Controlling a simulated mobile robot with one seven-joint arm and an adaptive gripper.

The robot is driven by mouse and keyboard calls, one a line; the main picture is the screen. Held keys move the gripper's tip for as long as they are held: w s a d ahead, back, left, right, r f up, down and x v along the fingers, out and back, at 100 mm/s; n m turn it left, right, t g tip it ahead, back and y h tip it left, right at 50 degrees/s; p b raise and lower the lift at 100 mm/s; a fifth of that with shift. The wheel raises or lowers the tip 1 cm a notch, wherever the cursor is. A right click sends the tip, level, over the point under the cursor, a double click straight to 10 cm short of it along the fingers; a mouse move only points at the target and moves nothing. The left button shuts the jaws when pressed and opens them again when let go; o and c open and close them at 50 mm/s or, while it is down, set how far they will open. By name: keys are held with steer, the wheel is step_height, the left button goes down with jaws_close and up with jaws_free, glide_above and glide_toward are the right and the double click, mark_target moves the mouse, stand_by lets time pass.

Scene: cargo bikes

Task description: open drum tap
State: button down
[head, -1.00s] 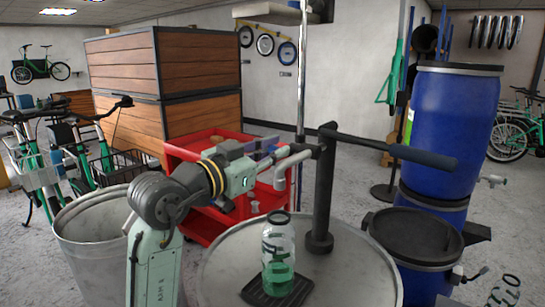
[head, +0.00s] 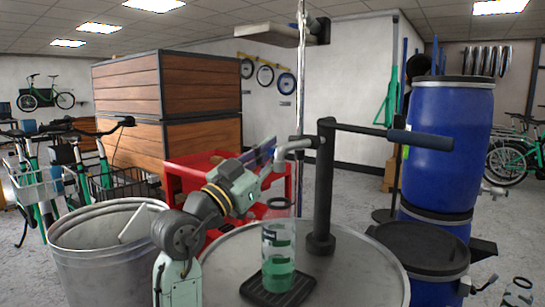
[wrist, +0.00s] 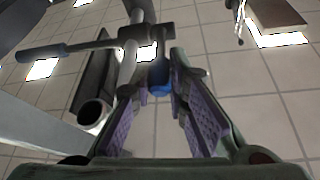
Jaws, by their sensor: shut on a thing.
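A grey drum (head: 230,262) stands in front of me with a black pump post (head: 322,190) and a pale bent spout (head: 284,148) on top. In the wrist view the open end of a pipe (wrist: 92,110) shows left of my fingers. A small blue tap handle (wrist: 159,76) sits between the fingertips there. My gripper (head: 266,152), with purple finger pads, is beside the spout and shut on that handle. A clear jar with green liquid (head: 279,275) stands upright on a black tray (head: 250,292) on the drum lid. The handle is hard to make out in the head view.
The pump's long bar (head: 420,139) reaches right above the drum. Blue barrels (head: 446,130) stand to the right, with a black-lidded one in front. A metal bin (head: 100,255) is at left, and a red cart (head: 185,180) is behind my arm.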

steer(key=c, duration=1.8)
jaws_free()
steer(key=v, duration=1.2)
steer(key=shift+a, duration=0.15)
